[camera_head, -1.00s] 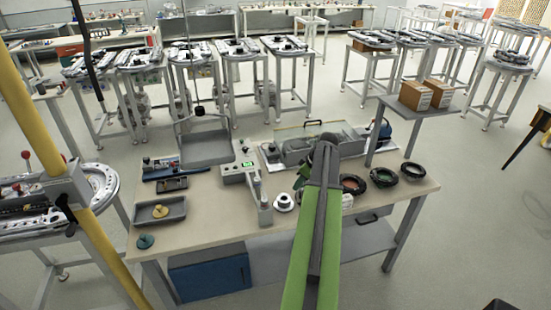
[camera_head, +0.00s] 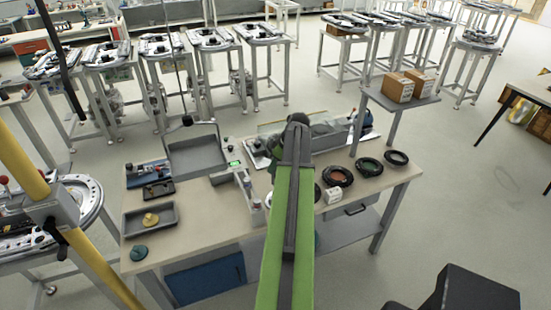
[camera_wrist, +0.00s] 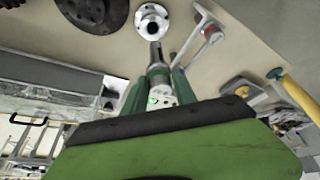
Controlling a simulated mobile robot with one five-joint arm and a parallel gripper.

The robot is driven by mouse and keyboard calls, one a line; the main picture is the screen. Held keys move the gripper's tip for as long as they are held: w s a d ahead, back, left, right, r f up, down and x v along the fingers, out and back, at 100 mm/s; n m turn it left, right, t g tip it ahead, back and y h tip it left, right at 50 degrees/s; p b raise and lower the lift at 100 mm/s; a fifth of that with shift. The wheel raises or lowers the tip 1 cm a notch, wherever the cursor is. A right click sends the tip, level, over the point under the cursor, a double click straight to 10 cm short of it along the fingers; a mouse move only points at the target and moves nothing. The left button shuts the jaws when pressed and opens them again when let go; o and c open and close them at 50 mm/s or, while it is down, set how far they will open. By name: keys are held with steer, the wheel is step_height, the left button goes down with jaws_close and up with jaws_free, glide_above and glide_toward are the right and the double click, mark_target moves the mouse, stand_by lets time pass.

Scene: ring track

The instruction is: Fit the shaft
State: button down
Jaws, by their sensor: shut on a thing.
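In the wrist view a grey metal shaft (camera_wrist: 156,55) is held between the green fingers of my gripper (camera_wrist: 157,78). The shaft's free end points toward a white round flanged hub (camera_wrist: 152,20) with a centre hole on the bench. The shaft's end lies close to the hub in the picture; I cannot tell whether they touch. In the head view my green arm hides my gripper, the shaft and most or all of the hub.
The bench (camera_head: 205,215) carries a grey tray (camera_head: 150,219) with a yellow knob, a larger grey bin (camera_head: 197,150), and several dark rings, one at the right (camera_head: 396,158). A shelf with two cardboard boxes (camera_head: 398,87) stands at the bench's right back.

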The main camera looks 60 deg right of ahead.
steer(key=shift+f, duration=0.2)
steer(key=shift+f+b, duration=0.1)
steer(key=shift+b, duration=0.25)
step_height(320, 180, down, 6)
steer(key=b, duration=0.5)
steer(key=shift+s+r+b, duration=0.1)
steer(key=shift+r+b, duration=0.1)
steer(key=shift+b, duration=0.1)
stand_by(0.9)
steer(key=shift+f+b, duration=2.5)
steer(key=shift+f, duration=0.05)
steer(key=c, duration=0.9)
jaws_free()
steer(key=shift+r, duration=0.15)
